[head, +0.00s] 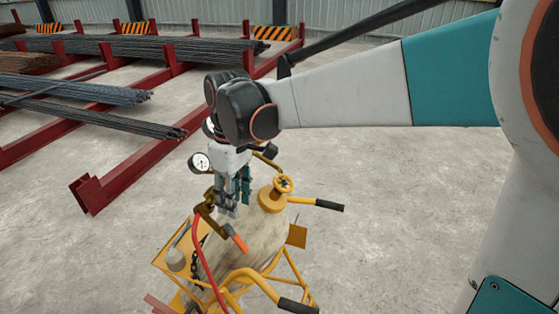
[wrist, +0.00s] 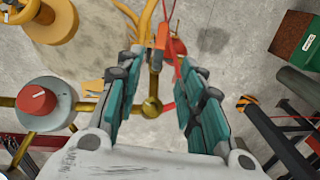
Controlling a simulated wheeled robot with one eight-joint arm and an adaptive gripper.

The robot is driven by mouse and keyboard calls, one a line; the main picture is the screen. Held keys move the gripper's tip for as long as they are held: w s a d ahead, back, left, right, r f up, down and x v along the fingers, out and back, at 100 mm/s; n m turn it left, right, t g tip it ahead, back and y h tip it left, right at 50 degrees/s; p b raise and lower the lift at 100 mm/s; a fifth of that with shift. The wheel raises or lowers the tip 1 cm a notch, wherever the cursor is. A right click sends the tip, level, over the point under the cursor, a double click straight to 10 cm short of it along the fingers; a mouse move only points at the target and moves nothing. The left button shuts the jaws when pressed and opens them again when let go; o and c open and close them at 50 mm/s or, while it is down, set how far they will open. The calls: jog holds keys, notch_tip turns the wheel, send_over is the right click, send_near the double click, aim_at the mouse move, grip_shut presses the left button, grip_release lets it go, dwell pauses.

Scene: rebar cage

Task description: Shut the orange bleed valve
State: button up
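The bleed valve's orange lever (head: 238,240) slants down to the right from brass fittings on a yellow cart. In the wrist view the orange lever (wrist: 160,38) shows just beyond my fingertips, near a brass pipe with a ball-shaped joint (wrist: 152,107). My gripper (head: 228,207) points down over the brass fittings, beside the lever's upper end in the picture. In the wrist view its teal fingers (wrist: 159,62) are apart, with the brass pipe visible between them and nothing held. I cannot tell whether a finger touches the lever.
A yellow handwheel (head: 284,184) tops the tan cylinder right of my gripper. A pressure gauge (head: 200,162) is close on the left. A red hose (head: 197,250) hangs from the fittings. A red knob (wrist: 38,100) is left of my fingers. Cart handles (head: 297,306) stick out right.

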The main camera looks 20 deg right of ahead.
aim_at(237, 238)
jog(key=f, duration=0.8)
jog(key=s+f, duration=0.1)
jog(key=f, duration=0.4)
jog(key=shift+a+b, duration=0.4)
grip_shut()
